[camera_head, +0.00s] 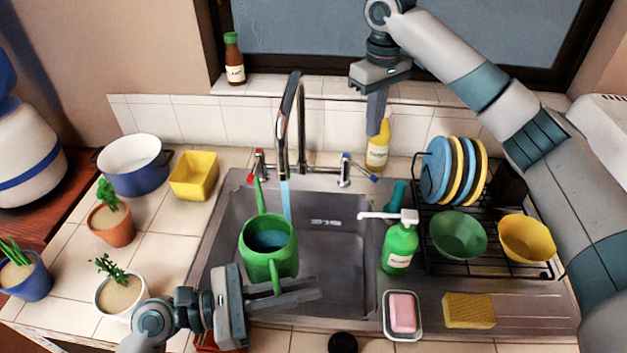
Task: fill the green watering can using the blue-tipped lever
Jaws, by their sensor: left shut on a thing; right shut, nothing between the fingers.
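The green watering can (268,262) is upright over the sink, its open top under the faucet (295,100). A blue stream of water (286,200) runs from the spout to the can, and bluish water shows inside it. My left gripper (290,296) is shut on the can's handle at the front. The blue-tipped lever (361,171) is on the right tap, its tip pointing right and forward. The red-tipped lever (258,158) is on the left tap. My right gripper (376,128) is shut and empty, above the blue-tipped lever and apart from it.
A dish rack (480,265) holds plates and bowls. A yellow bottle (378,155) stands behind the blue-tipped lever. Pots crowd the left counter.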

